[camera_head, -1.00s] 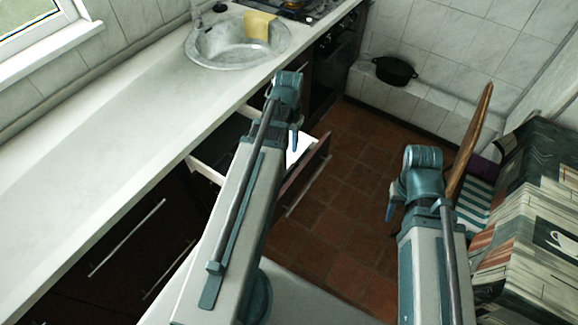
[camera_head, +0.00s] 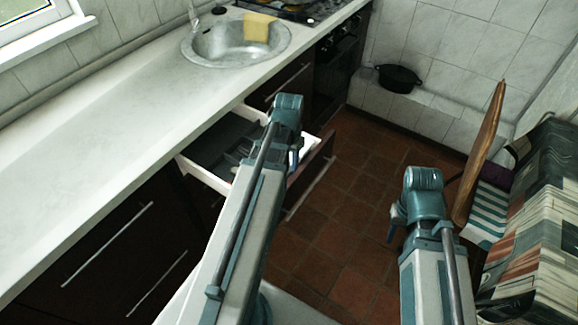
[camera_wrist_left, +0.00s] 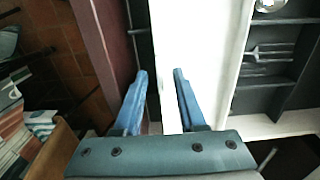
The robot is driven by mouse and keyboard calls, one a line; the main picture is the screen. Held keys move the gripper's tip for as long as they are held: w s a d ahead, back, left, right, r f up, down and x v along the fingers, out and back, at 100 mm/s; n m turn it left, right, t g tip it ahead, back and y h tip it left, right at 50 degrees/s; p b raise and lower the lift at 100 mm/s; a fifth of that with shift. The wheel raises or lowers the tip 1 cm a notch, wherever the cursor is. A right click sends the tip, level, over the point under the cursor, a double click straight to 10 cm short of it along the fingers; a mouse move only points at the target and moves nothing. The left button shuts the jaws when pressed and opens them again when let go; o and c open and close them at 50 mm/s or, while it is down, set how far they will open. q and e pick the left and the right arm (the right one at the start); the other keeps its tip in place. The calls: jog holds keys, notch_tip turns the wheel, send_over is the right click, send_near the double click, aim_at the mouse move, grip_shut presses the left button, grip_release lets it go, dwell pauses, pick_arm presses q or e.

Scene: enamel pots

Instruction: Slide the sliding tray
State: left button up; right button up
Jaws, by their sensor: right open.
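An open drawer with a dark front (camera_head: 312,175) and white walls (camera_head: 203,174) sticks out from under the counter. A dark grey divided tray (camera_head: 216,146) lies inside it, partly hidden by my left arm. My left gripper (camera_head: 295,155) hangs over the drawer's front part. In the left wrist view, the left gripper (camera_wrist_left: 160,78) is open, its two blue fingers apart over the white inner side of the front, with nothing visibly held. A fork (camera_wrist_left: 268,53) lies in the tray there. My right gripper (camera_head: 394,222) is open and empty above the floor, away from the drawer.
The white counter (camera_head: 100,125) with a sink (camera_head: 225,45) and yellow cloth (camera_head: 258,27) runs along the left. A black pot (camera_head: 398,77) stands on the far ledge. A chair (camera_head: 487,160) and covered table (camera_head: 540,220) stand at right. Tiled floor is clear between.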

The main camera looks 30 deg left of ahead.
pick_arm(q)
jog(key=shift+c, duration=0.3)
grip_shut()
dwell(1.1)
